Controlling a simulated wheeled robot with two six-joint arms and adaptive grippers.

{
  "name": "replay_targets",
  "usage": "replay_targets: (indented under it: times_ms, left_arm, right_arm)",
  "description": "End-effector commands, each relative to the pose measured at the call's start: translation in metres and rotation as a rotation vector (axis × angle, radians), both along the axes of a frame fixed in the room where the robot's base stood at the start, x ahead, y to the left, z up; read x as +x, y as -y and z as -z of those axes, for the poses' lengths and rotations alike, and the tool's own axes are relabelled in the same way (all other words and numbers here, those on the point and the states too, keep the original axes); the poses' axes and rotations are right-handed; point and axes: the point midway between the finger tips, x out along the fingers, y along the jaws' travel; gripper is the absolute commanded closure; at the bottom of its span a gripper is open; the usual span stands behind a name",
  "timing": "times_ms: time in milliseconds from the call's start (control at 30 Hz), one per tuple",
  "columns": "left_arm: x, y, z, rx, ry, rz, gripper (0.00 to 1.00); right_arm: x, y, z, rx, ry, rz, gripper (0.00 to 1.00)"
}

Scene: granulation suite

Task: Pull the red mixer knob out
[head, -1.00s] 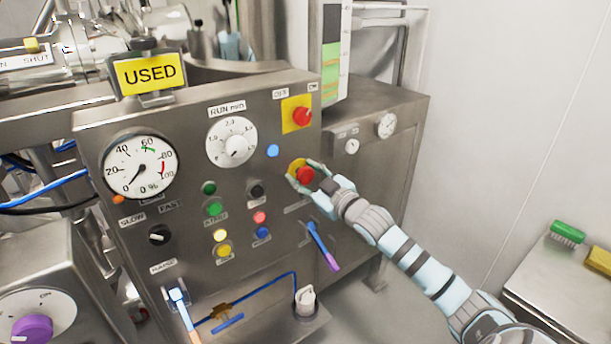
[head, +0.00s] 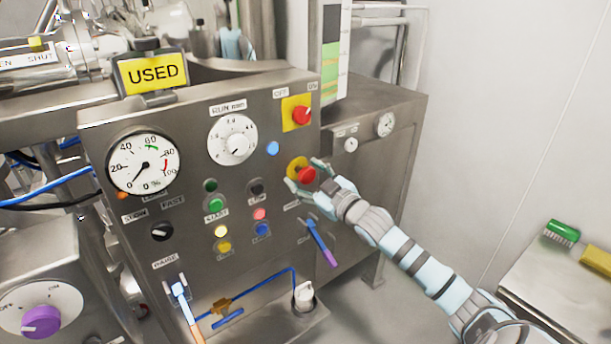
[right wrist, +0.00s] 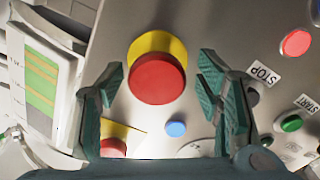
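The red mushroom knob (head: 307,174) sits on a round yellow backing (head: 295,166) at the right of the steel control panel. My right gripper (head: 304,175) is at the panel with its fingers on either side of the knob. In the right wrist view the red knob (right wrist: 157,80) stands ahead of and between the two fingers of my right gripper (right wrist: 161,72). Those fingers are open, with a visible gap on each side of the knob. My left gripper is not in view.
A red rotary switch on a yellow plate (head: 296,113) is above the knob. A blue light (head: 273,148) and several coloured buttons are to its left. A purple-handled lever (head: 321,242) is below. A steel table (head: 560,290) with a green brush (head: 562,233) stands at right.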

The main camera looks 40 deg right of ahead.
Motion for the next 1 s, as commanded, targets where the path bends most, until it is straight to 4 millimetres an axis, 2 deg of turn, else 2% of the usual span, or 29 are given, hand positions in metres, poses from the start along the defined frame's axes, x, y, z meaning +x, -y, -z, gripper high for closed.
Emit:
replay_targets:
  times_ms: [267, 367, 600, 700, 1000]
  left_arm:
    - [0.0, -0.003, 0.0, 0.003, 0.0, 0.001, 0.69]
    - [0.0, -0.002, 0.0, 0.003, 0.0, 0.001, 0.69]
    - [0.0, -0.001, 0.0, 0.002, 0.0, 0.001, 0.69]
    - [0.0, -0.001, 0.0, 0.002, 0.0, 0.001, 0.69]
    - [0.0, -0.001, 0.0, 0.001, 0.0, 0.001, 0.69]
  right_arm:
    - [0.001, -0.002, -0.007, 0.0, 0.004, -0.004, 0.41]
    - [0.001, -0.002, -0.024, -0.004, 0.005, -0.005, 0.41]
    - [0.001, -0.003, -0.084, -0.004, 0.006, -0.003, 0.41]
    - [0.001, -0.004, -0.097, -0.003, 0.003, -0.003, 0.41]
    - [0.002, -0.004, -0.102, -0.003, 0.0, -0.004, 0.41]
